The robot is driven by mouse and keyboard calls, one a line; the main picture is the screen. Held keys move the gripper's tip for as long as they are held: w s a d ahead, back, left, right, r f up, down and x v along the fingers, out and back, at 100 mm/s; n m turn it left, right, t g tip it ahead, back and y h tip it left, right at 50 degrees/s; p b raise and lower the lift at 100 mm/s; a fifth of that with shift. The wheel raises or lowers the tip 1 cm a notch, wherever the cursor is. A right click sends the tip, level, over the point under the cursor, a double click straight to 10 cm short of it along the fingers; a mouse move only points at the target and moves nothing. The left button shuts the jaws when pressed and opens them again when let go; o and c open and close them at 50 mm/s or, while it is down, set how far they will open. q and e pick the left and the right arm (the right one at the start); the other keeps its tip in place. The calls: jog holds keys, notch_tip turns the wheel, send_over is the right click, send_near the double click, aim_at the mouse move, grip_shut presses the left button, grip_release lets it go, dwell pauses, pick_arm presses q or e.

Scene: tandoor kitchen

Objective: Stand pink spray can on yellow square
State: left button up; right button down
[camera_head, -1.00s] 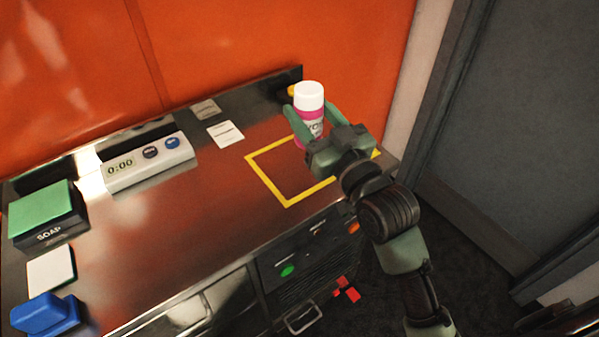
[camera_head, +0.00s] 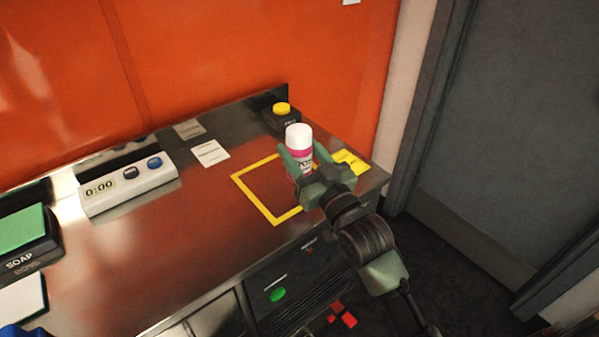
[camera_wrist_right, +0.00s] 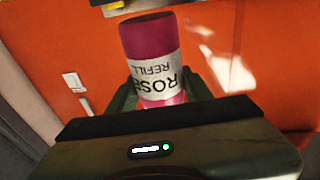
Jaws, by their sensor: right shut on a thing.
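The pink spray can (camera_head: 303,154) with a white cap is upright in my right gripper (camera_head: 309,163). The gripper is shut around its body. In the head view the can appears over the inside of the yellow square (camera_head: 254,201), an outline on the metal counter. The gripper hides the can's lower end and part of the outline, so I cannot tell whether the can touches the counter. The right wrist view shows the can (camera_wrist_right: 152,50) between the fingers, with its label reading "ROSE REFILL" upside down. My left gripper is not in view.
A black box with a yellow button (camera_head: 282,108) stands behind the can. A yellow note (camera_head: 350,161) lies to the right. A timer (camera_head: 128,187), white card (camera_head: 210,152) and soap box (camera_head: 25,235) are left. The orange wall is behind, the counter's end at right.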

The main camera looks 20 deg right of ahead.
jog(key=shift+f, duration=2.8)
jog(key=shift+f+b, duration=0.1)
jog(key=shift+b, duration=0.2)
jog(key=c, duration=0.6)
grip_release()
jog(key=shift+r, duration=0.2)
jog(key=b+v, duration=0.1)
jog(key=v, duration=1.1)
jog(key=shift+f, duration=0.1)
